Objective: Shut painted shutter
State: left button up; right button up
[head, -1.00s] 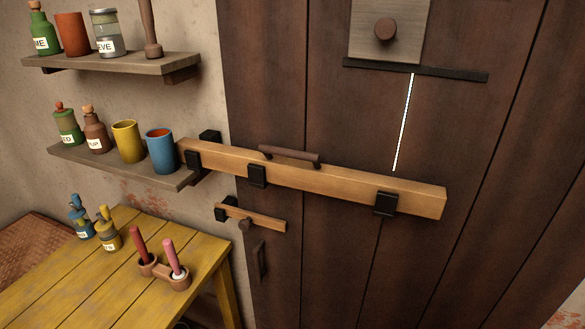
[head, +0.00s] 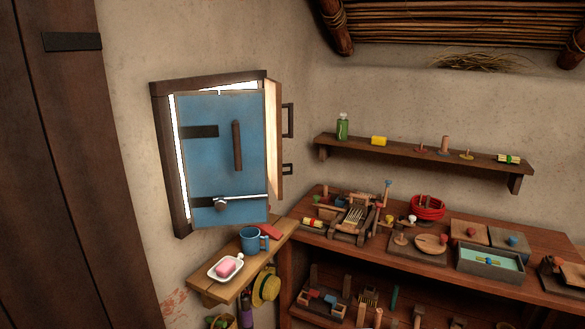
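The painted shutter (head: 222,155) is a blue panel in a dark wooden window frame (head: 165,170) on the left wall in the head view. Bright light shows along its left, top and right edges, and it looks tilted out of the frame, so it stands at least partly open. It has an upright brown handle (head: 237,146), dark strap fittings and a small pale knob (head: 220,204) near a thin white line low on the panel. Neither of my grippers is in view.
Below the window a wooden ledge (head: 215,287) holds a blue mug (head: 252,240) and a soap dish (head: 216,270). A cluttered workbench (head: 330,255) stands to the right, under a wall shelf (head: 420,157). A dark plank door (head: 75,180) is at the left.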

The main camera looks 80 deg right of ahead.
aim_at(222, 137)
jog(key=z, duration=2.05)
